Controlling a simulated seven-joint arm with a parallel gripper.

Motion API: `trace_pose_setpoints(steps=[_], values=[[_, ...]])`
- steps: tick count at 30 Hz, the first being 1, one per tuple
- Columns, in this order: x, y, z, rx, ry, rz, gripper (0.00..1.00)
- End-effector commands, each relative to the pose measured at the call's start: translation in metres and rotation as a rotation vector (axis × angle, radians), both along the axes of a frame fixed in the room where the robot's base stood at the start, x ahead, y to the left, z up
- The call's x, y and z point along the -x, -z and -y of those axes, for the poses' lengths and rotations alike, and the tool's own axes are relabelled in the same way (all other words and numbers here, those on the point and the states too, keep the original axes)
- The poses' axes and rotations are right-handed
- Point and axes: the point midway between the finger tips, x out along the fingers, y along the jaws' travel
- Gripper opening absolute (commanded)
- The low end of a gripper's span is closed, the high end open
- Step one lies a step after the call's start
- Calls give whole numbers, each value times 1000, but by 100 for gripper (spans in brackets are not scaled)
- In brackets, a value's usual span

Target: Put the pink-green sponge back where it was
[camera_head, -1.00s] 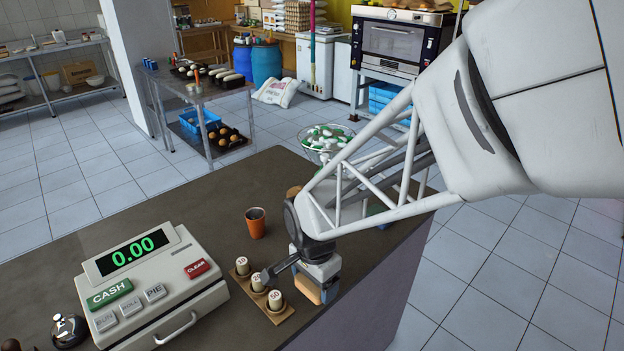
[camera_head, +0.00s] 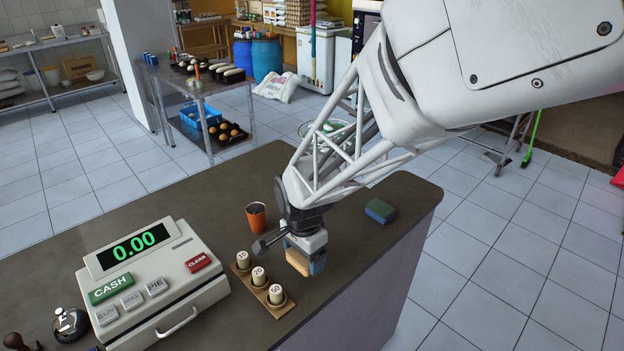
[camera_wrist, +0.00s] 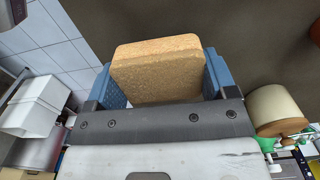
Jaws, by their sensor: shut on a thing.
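My gripper (camera_head: 305,262) is shut on a tan, cork-like block (camera_head: 297,261), held over the counter to the right of the numbered pegs. In the wrist view the block (camera_wrist: 158,70) sits between the two blue fingers; its face is plain tan, and I see no pink or green on it. A sponge with a green top and blue side (camera_head: 380,211) lies on the counter near its right edge, to the right of my gripper. I cannot make out a pink-green sponge in these frames. Whether the held block touches the counter is unclear.
A wooden strip (camera_head: 272,300) with three numbered pegs stands left of my gripper. An orange cup (camera_head: 257,217) stands behind them. The cash register (camera_head: 150,270) and a bell (camera_head: 69,323) are at the left. The dark counter (camera_head: 345,235) is clear between gripper and sponge.

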Motion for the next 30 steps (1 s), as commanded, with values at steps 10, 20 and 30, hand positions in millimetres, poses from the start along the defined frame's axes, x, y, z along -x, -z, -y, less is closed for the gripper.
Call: trace_pose_setpoints(steps=[10,20,30], values=[[0,30,0,1,0,-2,56],[0,35,0,0,0,0,56],[0,37,0,0,0,0,98]])
